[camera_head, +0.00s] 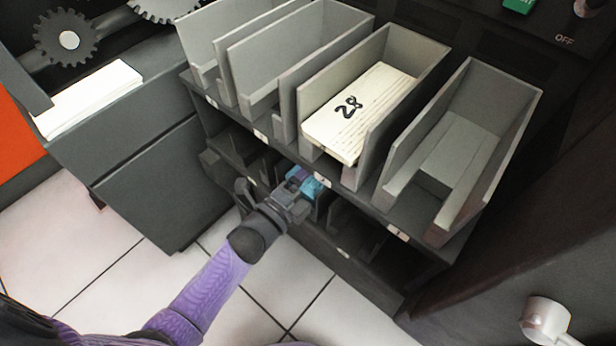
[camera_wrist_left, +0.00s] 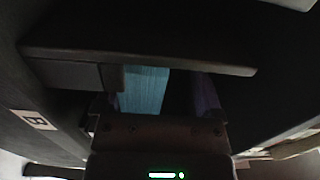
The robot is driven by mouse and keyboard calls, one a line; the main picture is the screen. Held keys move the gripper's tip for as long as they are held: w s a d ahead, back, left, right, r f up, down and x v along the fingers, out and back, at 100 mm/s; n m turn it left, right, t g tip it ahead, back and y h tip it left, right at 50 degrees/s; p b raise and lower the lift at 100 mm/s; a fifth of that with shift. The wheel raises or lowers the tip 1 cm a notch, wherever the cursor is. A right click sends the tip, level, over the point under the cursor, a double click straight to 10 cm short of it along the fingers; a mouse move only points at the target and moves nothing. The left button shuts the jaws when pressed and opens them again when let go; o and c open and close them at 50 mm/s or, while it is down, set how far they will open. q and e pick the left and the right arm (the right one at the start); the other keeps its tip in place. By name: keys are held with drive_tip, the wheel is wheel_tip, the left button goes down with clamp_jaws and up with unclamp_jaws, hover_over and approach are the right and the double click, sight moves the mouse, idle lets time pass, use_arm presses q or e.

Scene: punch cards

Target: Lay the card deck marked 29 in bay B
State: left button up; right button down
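A teal block with fine lines like card edges (camera_head: 312,186) sits at the lower shelf, just beyond my left gripper (camera_head: 296,190). It also shows in the left wrist view (camera_wrist_left: 142,90), with a darker purple piece (camera_wrist_left: 205,95) beside it. No number is readable on either, so I cannot tell whether one is deck 29. My left gripper reaches into the lower shelf opening; its fingertips are hidden in shadow, so its grip is unclear. A label B (camera_wrist_left: 35,120) is on the shelf edge left of the gripper in the wrist view. My right gripper is not in view.
A cream deck marked 28 (camera_head: 358,112) lies in an upper grey bay. The rightmost upper bay (camera_head: 460,150) is empty. The upper shelf edge (camera_head: 345,192) overhangs the gripper closely. A dark cabinet (camera_head: 160,180) stands to the left.

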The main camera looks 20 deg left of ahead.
use_arm(q)
drive_tip(key=shift+s, duration=0.1)
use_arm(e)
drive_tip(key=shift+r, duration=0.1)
use_arm(q)
drive_tip(key=p+v, duration=0.3)
drive_tip(key=v, duration=0.6)
drive_tip(key=shift+s+a, duration=0.15)
drive_tip(key=shift+s, duration=0.2)
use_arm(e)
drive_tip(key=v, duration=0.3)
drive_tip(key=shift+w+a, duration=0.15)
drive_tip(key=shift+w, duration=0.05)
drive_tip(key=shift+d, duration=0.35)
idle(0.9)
